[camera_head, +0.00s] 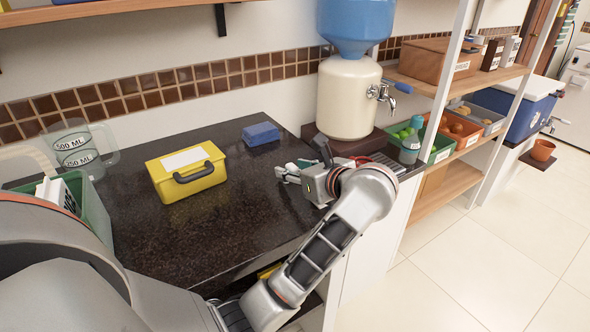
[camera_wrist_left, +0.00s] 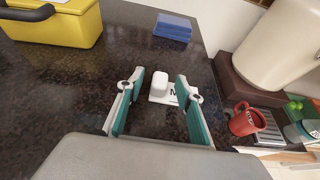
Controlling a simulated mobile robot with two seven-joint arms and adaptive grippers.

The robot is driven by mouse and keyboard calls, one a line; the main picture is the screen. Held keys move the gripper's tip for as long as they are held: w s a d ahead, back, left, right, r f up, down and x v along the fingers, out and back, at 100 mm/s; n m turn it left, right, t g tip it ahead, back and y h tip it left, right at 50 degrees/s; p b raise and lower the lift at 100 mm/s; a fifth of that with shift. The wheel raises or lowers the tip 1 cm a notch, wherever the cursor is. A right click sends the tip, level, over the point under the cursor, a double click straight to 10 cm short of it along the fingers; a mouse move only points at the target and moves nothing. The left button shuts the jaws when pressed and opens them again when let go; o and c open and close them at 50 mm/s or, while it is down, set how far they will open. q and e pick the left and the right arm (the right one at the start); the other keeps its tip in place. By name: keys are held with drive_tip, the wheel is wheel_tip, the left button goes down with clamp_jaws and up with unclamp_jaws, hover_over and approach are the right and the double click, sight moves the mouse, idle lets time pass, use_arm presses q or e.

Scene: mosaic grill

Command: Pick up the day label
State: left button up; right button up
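The day label (camera_wrist_left: 171,97) is a small white tag with a dark letter that looks like M. It lies on the dark counter in the left wrist view, with a small white rounded block (camera_wrist_left: 160,82) at its upper left. My left gripper (camera_head: 287,170) is low over the counter. Its two green-and-white fingers are spread apart, with the label and block showing between them and nothing gripped. Whether the fingers touch the label cannot be told. In the head view the gripper mostly hides the label. My right gripper is not in view.
A yellow toolbox (camera_head: 187,172) and a blue block (camera_head: 261,134) stand on the counter (camera_head: 215,240). A water dispenser (camera_head: 348,97) stands behind on a dark base. A red mug (camera_wrist_left: 243,121) is to the right of the fingers. A green bin (camera_head: 92,205) is at left.

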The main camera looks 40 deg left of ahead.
use_arm(q)
drive_tip(key=c, duration=1)
drive_tip(key=shift+d, duration=0.1)
drive_tip(key=shift+r, duration=0.15)
